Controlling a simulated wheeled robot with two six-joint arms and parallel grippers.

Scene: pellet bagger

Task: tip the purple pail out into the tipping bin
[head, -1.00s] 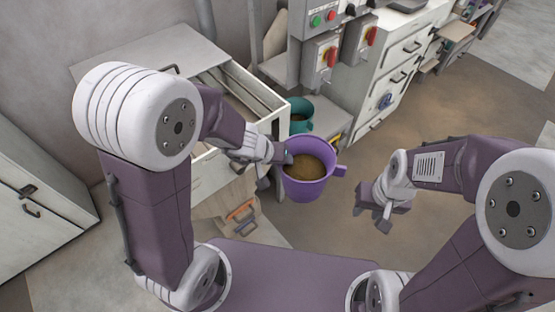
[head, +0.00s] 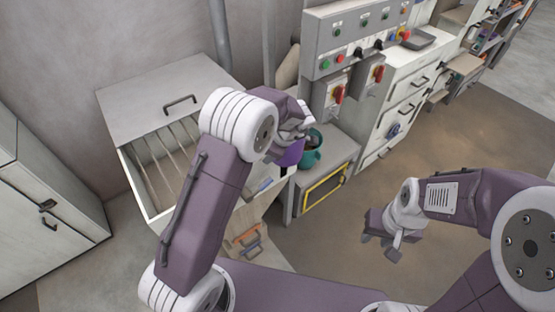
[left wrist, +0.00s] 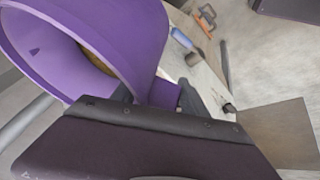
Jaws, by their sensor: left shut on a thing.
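The purple pail (head: 291,153) shows in the head view mostly hidden behind my left gripper (head: 285,133). The pail (left wrist: 150,30) fills the upper left of the left wrist view, with brown pellets (left wrist: 97,62) inside. My left gripper (left wrist: 155,92) is shut on the tab at the pail's side and holds it off the floor. The tipping bin (head: 134,183) is the pale box at the left, open at the front with slats inside. The pail is at its right side, apart from the opening. My right gripper (head: 381,246) is open and empty over the floor.
A teal pail (head: 312,157) stands right behind the purple one on a low grey cabinet with a yellow frame (head: 326,190). A control panel (head: 352,42) with buttons hangs above. An orange-handled tool (head: 245,236) is below the bin.

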